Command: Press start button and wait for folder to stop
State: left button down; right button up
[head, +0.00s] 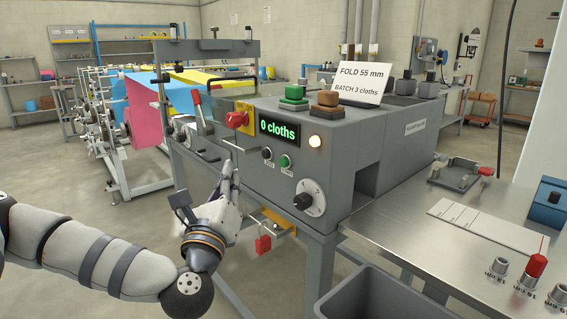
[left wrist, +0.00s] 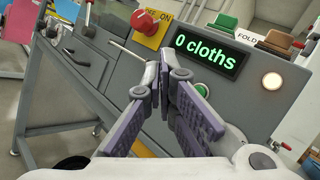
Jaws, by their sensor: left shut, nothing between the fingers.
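The grey folder machine (head: 335,180) has a display (head: 278,132) reading "0 cloths". A lit lamp (head: 315,142) is beside the display. A small green button (head: 285,161) and a dark button (head: 267,154) sit below the display; no start label is legible. A larger green block-shaped control (head: 293,95) and a brown one (head: 324,102) stand on top. My left gripper (head: 231,166) is shut and empty, pointing up in front of the panel, left of the small buttons. In the left wrist view its fingers (left wrist: 168,72) point below the display (left wrist: 207,56). My right gripper is out of view.
A red switch (head: 237,119) on a yellow plate is left of the display. A black dial (head: 305,201) is lower right. A sign (head: 361,83) reads "FOLD 55 mm, BATCH 3 cloths". A steel table (head: 410,240) and grey bin (head: 375,298) are at right.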

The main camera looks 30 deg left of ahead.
aim_at(284, 162)
pick_arm(q)
jog(key=w+d+b, duration=0.2)
jog(key=w+d, duration=0.1)
jog(key=w, duration=0.5)
jog(key=shift+d, duration=0.25)
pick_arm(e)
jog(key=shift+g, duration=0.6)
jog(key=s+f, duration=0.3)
pick_arm(q)
jog(key=shift+w, duration=0.1)
jog(key=shift+f, duration=0.1)
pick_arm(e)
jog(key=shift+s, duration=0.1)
pick_arm(q)
jog(key=shift+w+d+b, duration=0.15)
jog(key=shift+w+b, duration=0.25)
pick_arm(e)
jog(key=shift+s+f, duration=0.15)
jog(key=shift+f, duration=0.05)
